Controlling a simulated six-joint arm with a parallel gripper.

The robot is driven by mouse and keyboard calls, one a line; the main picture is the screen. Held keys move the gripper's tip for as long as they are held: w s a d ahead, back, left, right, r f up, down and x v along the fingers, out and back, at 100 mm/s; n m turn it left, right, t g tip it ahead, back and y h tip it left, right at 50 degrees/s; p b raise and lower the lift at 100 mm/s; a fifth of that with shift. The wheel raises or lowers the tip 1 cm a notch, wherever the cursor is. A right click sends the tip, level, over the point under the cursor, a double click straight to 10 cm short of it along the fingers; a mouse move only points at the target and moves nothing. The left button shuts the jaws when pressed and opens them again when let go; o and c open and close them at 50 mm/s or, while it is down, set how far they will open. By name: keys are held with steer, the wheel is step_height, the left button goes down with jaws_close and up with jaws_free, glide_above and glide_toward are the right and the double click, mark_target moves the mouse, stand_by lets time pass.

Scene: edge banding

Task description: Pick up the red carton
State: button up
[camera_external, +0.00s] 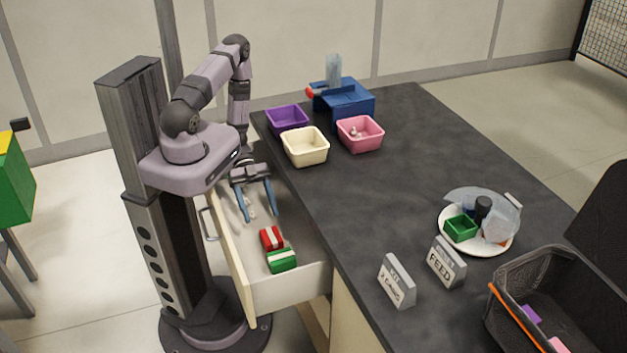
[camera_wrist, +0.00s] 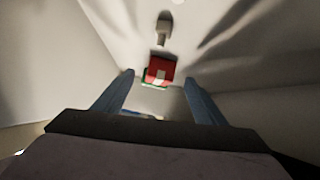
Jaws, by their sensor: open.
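The red carton (camera_external: 271,239) has a pale band and lies in the open drawer. A green carton (camera_external: 282,261) with a pale band lies right beside it, nearer the drawer's front end in the outside view. My gripper (camera_external: 258,218) is open and empty, its blue fingers pointing down over the drawer, a little short of the red carton. In the wrist view the red carton (camera_wrist: 162,70) shows ahead, between and beyond the fingertips (camera_wrist: 158,78). A sliver of green shows at its edge there.
The drawer walls (camera_external: 290,291) stand close around the cartons. A small pale item (camera_external: 250,208) lies in the drawer near my fingers. On the dark worktop (camera_external: 400,180) are a cream bin (camera_external: 305,149), a pink bin (camera_external: 360,146), a purple bin, a plate and two signs.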

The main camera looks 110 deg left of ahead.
mark_target(271, 234)
steer(key=shift+w+m+t+h+b, duration=0.3)
steer(key=shift+m+t+h+b, duration=0.15)
steer(key=shift+b, duration=0.5)
steer(key=shift+d+r+m+t+h, duration=0.1)
steer(key=shift+r+m+t+h, duration=0.2)
steer(key=shift+r, duration=0.25)
steer(key=shift+x, duration=3.7)
steer(key=shift+w+r, duration=0.1)
steer(key=shift+r, duration=0.05)
steer(key=c, duration=1.2)
